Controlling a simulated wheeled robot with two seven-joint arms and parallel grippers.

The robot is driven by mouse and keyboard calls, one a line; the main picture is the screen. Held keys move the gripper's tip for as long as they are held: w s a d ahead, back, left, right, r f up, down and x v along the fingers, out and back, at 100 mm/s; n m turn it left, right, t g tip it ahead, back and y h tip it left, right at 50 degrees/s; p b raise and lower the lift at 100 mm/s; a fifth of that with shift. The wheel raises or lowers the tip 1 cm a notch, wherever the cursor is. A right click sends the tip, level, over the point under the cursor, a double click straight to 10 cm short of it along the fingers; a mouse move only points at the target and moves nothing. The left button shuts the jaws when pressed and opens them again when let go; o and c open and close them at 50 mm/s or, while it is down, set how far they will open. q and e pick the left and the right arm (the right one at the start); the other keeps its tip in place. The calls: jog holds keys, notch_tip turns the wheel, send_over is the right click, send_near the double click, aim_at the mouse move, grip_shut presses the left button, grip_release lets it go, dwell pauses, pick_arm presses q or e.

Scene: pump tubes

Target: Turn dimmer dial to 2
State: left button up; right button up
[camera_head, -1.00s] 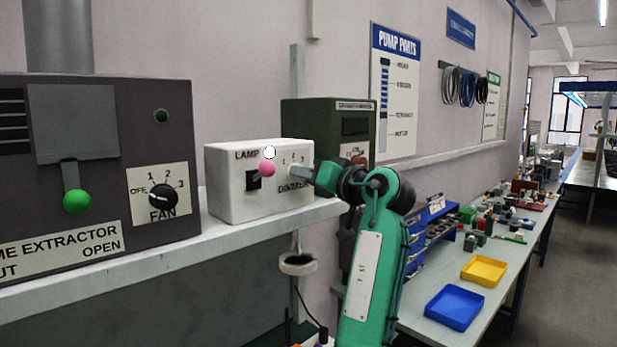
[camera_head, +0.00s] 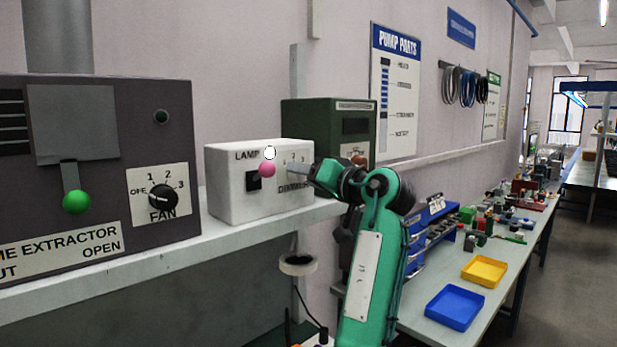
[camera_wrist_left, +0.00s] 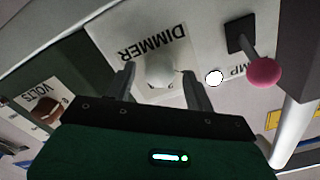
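The white lamp box (camera_head: 235,200) stands on the shelf, with a pink-knobbed lamp switch (camera_head: 267,170) on its front. Its dimmer dial is a pale round knob (camera_wrist_left: 161,72) on the DIMMER label in the left wrist view; in the head view my gripper largely hides it. My left gripper (camera_head: 292,169) is at the right part of the box front. In the left wrist view its two fingers (camera_wrist_left: 157,78) stand either side of the dial, with a gap showing on at least one side. The dial's pointer setting is not readable. My right gripper is not in view.
The dark fume extractor panel (camera_head: 100,120) with its fan dial (camera_head: 162,197) stands to the left. A green box (camera_head: 330,115) is behind the lamp box. The shelf edge (camera_head: 150,254) runs below. A workbench with blue (camera_head: 455,307) and yellow (camera_head: 484,271) trays is at right.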

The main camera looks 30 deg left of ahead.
pick_arm(q)
jog(key=b+v, duration=0.5)
jog(key=v, duration=0.9)
